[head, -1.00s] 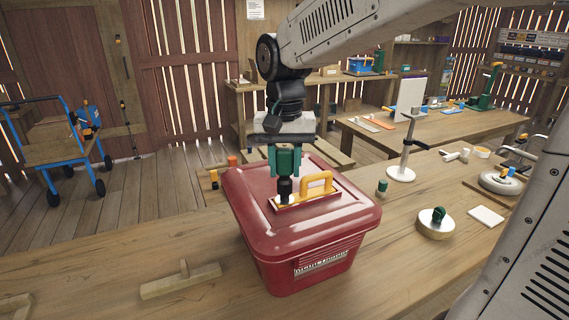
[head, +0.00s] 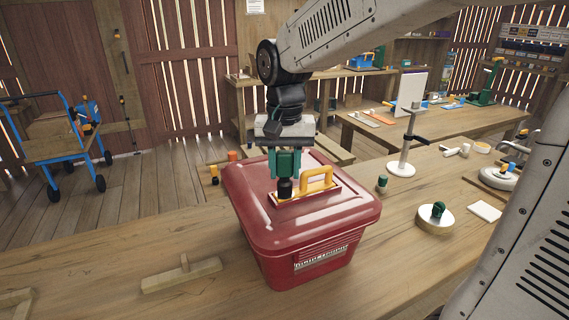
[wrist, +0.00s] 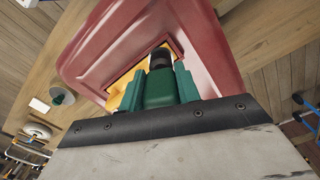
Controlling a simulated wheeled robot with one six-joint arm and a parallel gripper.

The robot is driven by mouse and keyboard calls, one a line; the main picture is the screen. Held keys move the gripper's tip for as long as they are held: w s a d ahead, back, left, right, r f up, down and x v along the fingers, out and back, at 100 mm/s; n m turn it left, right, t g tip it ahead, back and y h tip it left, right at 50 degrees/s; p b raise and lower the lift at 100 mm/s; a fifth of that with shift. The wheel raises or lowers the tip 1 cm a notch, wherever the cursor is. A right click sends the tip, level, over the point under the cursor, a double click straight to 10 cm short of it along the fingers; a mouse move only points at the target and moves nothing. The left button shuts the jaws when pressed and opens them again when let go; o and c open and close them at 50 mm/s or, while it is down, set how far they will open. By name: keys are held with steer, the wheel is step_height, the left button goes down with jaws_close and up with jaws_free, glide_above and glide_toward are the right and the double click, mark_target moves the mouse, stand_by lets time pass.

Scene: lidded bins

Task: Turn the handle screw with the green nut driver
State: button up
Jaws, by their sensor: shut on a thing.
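The red lidded bin (head: 305,240) stands on the workbench with its lid on. A yellow handle (head: 318,174) on an orange-yellow base plate is on the lid. My gripper (head: 284,168) is shut on the green nut driver, which hangs upright above the left end of the plate. The driver's dark socket (head: 285,189) reaches down to the plate there. The wrist view shows the green driver (wrist: 159,88) between the jaws, its socket over the plate. The handle screw is hidden under the socket, so I cannot tell how well it is seated.
A wooden piece (head: 182,274) lies on the bench left of the bin. Right of it are a small green-capped part (head: 382,184), a round disc with a green knob (head: 436,215) and a white-based stand (head: 401,168). The bench front left is mostly clear.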

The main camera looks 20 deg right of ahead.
steer(key=m, duration=0.4)
steer(key=shift+w+a, duration=0.1)
steer(key=shift+m, duration=1)
steer(key=shift+w+m, duration=0.1)
steer(key=shift+m, duration=1)
steer(key=m, duration=0.3)
steer(key=shift+w+a+m, duration=0.1)
steer(key=shift+m, duration=0.3)
